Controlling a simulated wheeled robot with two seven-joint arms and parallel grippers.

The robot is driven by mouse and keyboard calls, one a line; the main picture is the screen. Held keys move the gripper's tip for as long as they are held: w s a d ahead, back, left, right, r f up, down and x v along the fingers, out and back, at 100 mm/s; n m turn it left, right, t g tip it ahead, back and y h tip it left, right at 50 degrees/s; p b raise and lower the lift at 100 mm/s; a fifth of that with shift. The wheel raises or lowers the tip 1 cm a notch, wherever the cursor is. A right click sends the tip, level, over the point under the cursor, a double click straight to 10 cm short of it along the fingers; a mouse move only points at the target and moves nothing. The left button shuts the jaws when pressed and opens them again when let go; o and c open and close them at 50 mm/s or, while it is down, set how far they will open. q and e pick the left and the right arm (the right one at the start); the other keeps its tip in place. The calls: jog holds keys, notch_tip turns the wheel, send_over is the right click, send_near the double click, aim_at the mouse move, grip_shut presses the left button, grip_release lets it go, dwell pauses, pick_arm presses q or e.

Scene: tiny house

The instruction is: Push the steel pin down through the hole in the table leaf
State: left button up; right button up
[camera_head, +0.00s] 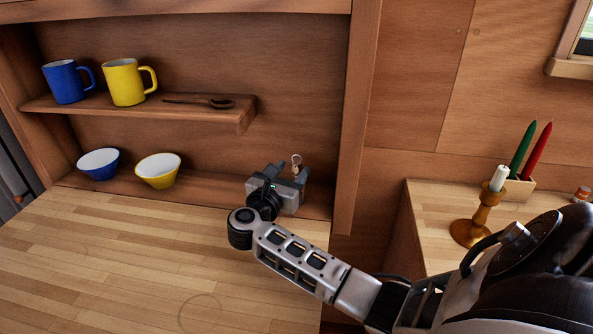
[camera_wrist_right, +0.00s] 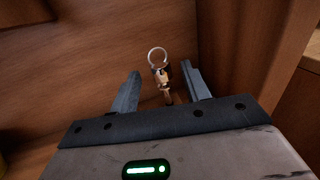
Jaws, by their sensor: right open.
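The steel pin (camera_head: 296,161) has a pale ring on top and a brass-toned shank. It stands roughly upright at the back right corner of the cabinet floor, near the table leaf (camera_head: 140,245). My right gripper (camera_head: 291,171) reaches over the leaf to it. In the right wrist view the pin (camera_wrist_right: 164,82) stands between the two open fingers (camera_wrist_right: 161,72), with gaps showing on both sides. Its ring rises above the fingertips. The pin's lower end and the hole are hidden behind the gripper. My left gripper is not in view.
A blue bowl (camera_head: 98,164) and a yellow bowl (camera_head: 158,170) stand left of the gripper. Above are a shelf (camera_head: 150,112) with two mugs and a spoon. A cabinet post (camera_head: 352,130) rises close right. A candlestick (camera_head: 478,220) stands on the right counter. The leaf is clear.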

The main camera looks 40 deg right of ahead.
aim_at(294, 167)
jog(key=shift+x, duration=1.55)
jog(key=shift+s, duration=0.1)
grip_shut()
jog(key=shift+r, duration=0.1)
